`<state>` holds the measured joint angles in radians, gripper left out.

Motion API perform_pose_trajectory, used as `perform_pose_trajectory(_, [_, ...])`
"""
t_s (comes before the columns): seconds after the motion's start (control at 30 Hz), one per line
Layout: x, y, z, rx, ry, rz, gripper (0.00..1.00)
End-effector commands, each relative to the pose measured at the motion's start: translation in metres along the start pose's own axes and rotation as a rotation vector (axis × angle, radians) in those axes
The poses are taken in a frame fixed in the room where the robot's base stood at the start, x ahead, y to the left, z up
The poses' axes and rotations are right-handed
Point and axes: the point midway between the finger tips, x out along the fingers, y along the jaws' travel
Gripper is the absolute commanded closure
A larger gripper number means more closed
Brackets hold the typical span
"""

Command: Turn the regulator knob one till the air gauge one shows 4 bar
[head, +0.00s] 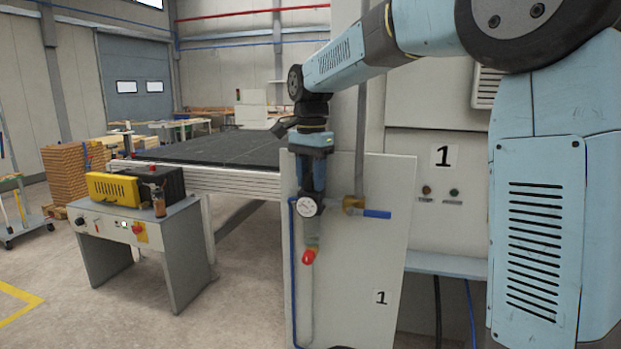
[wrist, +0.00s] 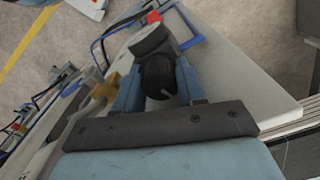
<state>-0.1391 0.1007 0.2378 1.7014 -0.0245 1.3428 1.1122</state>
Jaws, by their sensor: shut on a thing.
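The air gauge one (head: 307,206) is a round white dial on the upright grey panel marked 1. Its needle is too small to read. My gripper (head: 312,188) points down just above the gauge. In the wrist view my gripper (wrist: 157,85) has its two blue fingers on either side of the black regulator knob one (wrist: 158,76), shut on it. A pale mark shows on the knob's top. The gauge's grey edge (wrist: 150,38) is beyond the knob, its face turned away.
A brass valve with a blue handle (head: 377,213) sits right of the gauge. A red-tipped part (head: 309,257) hangs below it. A blue hose (head: 292,270) runs down the panel's left edge. A grey control desk (head: 140,230) stands left, with open floor around it.

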Motion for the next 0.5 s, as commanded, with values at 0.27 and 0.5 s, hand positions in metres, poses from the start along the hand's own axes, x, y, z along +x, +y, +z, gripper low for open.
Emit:
perform_pose_trajectory(0.27, [-0.0005, -0.0008, 0.0005, 0.038, 0.000, -0.002, 0.91])
perform_pose_trajectory(0.5, [-0.0006, -0.0009, 0.0006, 0.038, 0.000, -0.002, 0.91])
